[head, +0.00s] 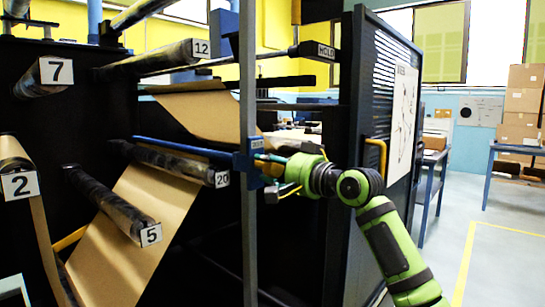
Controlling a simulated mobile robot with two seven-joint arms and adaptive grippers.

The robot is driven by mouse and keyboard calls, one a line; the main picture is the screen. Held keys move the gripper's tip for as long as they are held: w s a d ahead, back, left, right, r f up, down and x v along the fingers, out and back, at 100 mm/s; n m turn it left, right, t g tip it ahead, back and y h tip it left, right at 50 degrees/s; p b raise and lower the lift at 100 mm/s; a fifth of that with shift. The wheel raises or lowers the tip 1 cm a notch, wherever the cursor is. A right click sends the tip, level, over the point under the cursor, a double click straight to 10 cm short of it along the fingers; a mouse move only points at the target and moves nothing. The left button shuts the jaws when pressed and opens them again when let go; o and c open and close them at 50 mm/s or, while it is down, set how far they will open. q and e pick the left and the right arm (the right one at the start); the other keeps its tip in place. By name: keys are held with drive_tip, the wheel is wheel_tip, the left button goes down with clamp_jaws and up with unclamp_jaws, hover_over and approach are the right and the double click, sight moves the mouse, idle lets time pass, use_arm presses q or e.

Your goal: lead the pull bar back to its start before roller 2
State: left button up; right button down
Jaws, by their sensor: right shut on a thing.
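The pull bar (184,147) is a blue bar running across the machine just above roller 20 (175,163). Its right end meets a blue block on a grey upright post. My right gripper (266,166) is at that end, beside the block, shut on the bar's end; its fingertips are partly hidden there. Roller 2 (14,154) is at the far left, with brown kraft paper (50,245) hanging from it. The bar is well to the right of roller 2. My left gripper is not in view.
Roller 5 (112,203) sticks out at lower left, roller 7 (40,79) and roller 12 (155,59) higher up. A wide kraft sheet (135,230) slopes down from roller 20. The post (248,230) and the dark louvred panel (375,70) flank my right arm. Open floor lies right.

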drive_tip(key=shift+w+d, duration=0.1)
drive_tip(key=shift+d, duration=0.25)
drive_tip(key=shift+w+d+f, duration=0.3)
drive_tip(key=shift+f, duration=0.5)
drive_tip(key=shift+w+d+f, duration=0.25)
drive_tip(key=shift+f, duration=0.6)
drive_tip(key=shift+w+d+f, duration=0.3)
drive_tip(key=shift+f, duration=0.5)
drive_tip(key=f, duration=0.2)
drive_tip(key=s+a+f+b, duration=0.1)
drive_tip(key=shift+f, duration=0.25)
drive_tip(key=s+a+f, duration=0.5)
drive_tip(key=s+f, duration=0.1)
drive_tip(key=f, duration=0.4)
drive_tip(key=s+a+f+b, duration=0.1)
drive_tip(key=s+a+f, duration=0.5)
drive_tip(key=f, duration=0.3)
drive_tip(key=s+a+f+b, duration=0.1)
drive_tip(key=s+a+f, duration=0.5)
drive_tip(key=f, duration=0.4)
drive_tip(key=shift+s+f, duration=0.2)
drive_tip(key=shift+f, duration=0.15)
